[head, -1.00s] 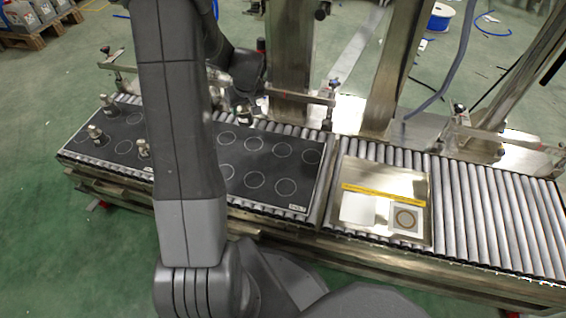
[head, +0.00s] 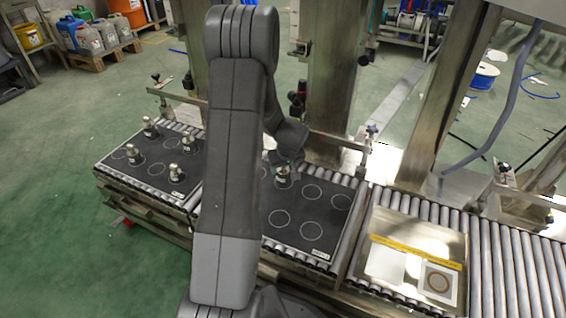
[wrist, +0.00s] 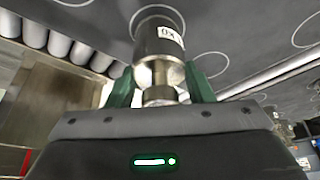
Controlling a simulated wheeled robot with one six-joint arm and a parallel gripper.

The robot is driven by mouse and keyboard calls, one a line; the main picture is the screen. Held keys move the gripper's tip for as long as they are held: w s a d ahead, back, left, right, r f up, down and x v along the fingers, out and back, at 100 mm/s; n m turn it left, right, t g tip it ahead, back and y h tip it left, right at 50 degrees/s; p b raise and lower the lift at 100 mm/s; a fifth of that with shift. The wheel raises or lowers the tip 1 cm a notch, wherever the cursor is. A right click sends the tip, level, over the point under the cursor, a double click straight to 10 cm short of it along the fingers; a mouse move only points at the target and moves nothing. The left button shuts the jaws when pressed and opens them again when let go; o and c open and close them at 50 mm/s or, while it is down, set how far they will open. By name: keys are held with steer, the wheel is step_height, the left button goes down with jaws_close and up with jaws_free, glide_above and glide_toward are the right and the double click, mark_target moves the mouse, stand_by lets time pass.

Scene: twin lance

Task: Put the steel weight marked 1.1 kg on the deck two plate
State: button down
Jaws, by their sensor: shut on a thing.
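My gripper (head: 287,158) is over the far left part of the right-hand dark plate (head: 312,254), which has white ring marks and a small label on its front edge. A steel weight (head: 283,178) is below the gripper. In the wrist view, my gripper's green fingers (wrist: 160,80) are shut on the neck of this weight (wrist: 158,40). Its label shows only partly, so the 1.1 kg mark cannot be read. The weight's base is at a white ring; whether it touches the plate is unclear. The left-hand dark plate (head: 131,176) carries several similar steel weights (head: 176,173).
Both plates lie on a roller conveyor (head: 483,255). A shiny metal tray (head: 455,244) with a yellow strip and two pale squares lies to the right. Steel posts (head: 335,80) and clamp rails stand behind. Rings to the right of the held weight are bare.

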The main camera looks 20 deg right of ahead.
steer(key=shift+f, duration=0.3)
steer(key=c, duration=0.7)
jaws_free()
steer(key=p+v, duration=0.3)
steer(key=v, duration=0.9)
steer(key=shift+s+r+p, duration=0.1)
steer(key=shift+r+p, duration=0.05)
steer(key=shift+p, duration=0.2)
steer(key=b+x, duration=0.4)
steer(key=x, duration=0.8)
steer(key=shift+f, duration=0.3)
steer(key=shift+r+p, duration=0.8)
steer(key=shift+r, duration=1)
